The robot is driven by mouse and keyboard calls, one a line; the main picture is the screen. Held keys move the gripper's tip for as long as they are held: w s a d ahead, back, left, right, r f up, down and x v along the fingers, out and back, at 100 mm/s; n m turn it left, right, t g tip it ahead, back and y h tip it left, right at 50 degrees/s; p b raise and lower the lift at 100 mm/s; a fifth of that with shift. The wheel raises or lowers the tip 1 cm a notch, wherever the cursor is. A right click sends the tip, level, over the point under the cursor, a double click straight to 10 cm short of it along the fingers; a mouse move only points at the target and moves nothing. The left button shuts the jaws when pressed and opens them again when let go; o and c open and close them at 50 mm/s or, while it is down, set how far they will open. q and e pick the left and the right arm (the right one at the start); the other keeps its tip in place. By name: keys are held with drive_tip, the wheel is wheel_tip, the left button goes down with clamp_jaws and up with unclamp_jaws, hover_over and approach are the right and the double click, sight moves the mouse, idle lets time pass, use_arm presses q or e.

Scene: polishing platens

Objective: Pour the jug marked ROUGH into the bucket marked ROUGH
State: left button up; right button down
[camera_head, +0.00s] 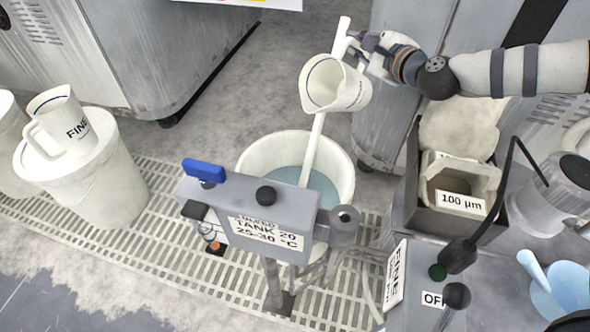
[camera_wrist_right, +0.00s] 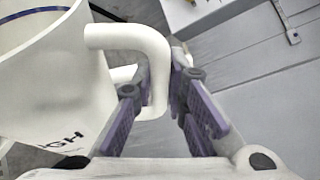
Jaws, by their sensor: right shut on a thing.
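The white jug (camera_head: 352,88) is in the air above an open white bucket (camera_head: 338,150), tilted with its mouth toward the lower left. In the right wrist view, its side (camera_wrist_right: 40,90) shows letters ending in "GH". My right gripper (camera_head: 362,48) is shut on the jug's handle (camera_wrist_right: 152,50). The bucket holds bluish liquid (camera_head: 285,180), and a long white stick (camera_head: 313,155) stands in it, passing behind the jug. The bucket's front and any marking are hidden by a grey control box. I see no stream from the jug. My left gripper is not in view.
A jug marked FINE (camera_head: 62,118) stands on a lidded white bucket (camera_head: 95,185) at left. The grey box (camera_head: 250,205) with a blue lever (camera_head: 204,170) stands before the open bucket. A bin labelled 100 µm (camera_head: 462,203) and a light blue scoop (camera_head: 565,285) are at right.

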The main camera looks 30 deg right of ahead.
drive_tip(key=d+m, duration=0.1)
drive_tip(key=d, duration=0.1)
drive_tip(key=d+r+m+g, duration=0.1)
drive_tip(key=shift+w+m+y, duration=0.3)
drive_tip(key=shift+w+y, duration=0.05)
drive_tip(key=shift+y, duration=0.05)
drive_tip(key=shift+w+d+f+m+y+b, duration=0.1)
drive_tip(key=shift+d+f+m+y+b, duration=0.25)
drive_tip(key=shift+d+f, duration=0.35)
drive_tip(key=w+d+f+m+g+y+b, duration=0.1)
drive_tip(key=d+f+m+y+b, duration=0.1)
drive_tip(key=d+f+m+y, duration=0.1)
drive_tip(key=shift+d+f+m+b, duration=0.3)
drive_tip(key=shift+d+f+m, duration=0.25)
drive_tip(key=shift+f+m, duration=0.2)
